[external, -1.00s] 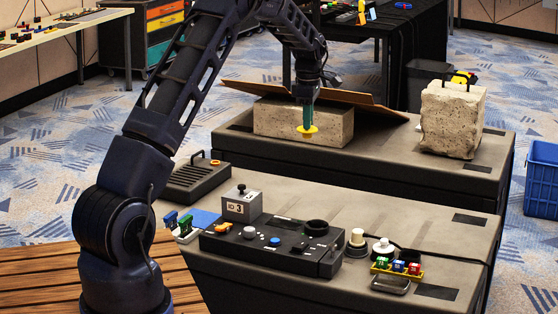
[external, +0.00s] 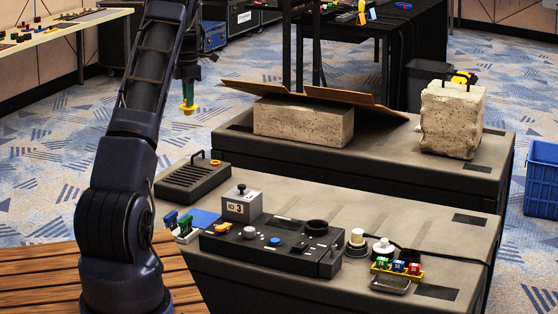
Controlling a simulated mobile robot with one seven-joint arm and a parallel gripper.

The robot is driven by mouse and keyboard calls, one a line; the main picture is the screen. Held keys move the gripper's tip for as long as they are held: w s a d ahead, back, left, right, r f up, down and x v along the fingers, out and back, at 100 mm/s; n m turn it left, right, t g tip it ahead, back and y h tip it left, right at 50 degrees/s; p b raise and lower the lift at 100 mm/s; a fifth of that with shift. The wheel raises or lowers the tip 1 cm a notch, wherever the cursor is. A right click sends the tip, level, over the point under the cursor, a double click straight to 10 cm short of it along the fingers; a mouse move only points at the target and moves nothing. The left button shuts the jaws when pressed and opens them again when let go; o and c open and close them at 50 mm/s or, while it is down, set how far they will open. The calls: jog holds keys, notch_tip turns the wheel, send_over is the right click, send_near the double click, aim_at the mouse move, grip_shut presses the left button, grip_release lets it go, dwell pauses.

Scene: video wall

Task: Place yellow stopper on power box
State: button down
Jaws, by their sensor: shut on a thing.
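My gripper (external: 188,97), with teal-green fingers, points down at the upper left of the external view. It is shut on the yellow stopper (external: 187,109), whose yellow rim shows below the fingertips. The stopper is in the air, left of the rear bench. No label marks the power box. Below my gripper, on the front bench, lies a dark slotted box (external: 193,184) with an orange ring on top. A grey box (external: 242,205) marked with a 3 and a dark control panel (external: 270,245) stand nearer the camera.
The rear bench (external: 405,157) bears a long stone block (external: 303,123), tilted brown boards (external: 330,97) and a rough stone cube (external: 452,120). The front bench (external: 400,220) also holds a tray of coloured blocks (external: 397,267). A blue crate (external: 541,180) stands at right.

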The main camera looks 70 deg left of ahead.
jog(key=shift+s+a+f, duration=0.1)
jog(key=shift+s+a, duration=0.1)
jog(key=shift+s, duration=0.2)
jog(key=shift+s+f, duration=0.1)
jog(key=shift+f, duration=0.25)
notch_tip(320, 180, down, 19)
jog(key=shift+f, duration=0.1)
jog(key=c, duration=1.4)
grip_release()
jog(key=shift+c, duration=0.2)
jog(key=shift+o, duration=0.6)
notch_tip(320, 180, up, 12)
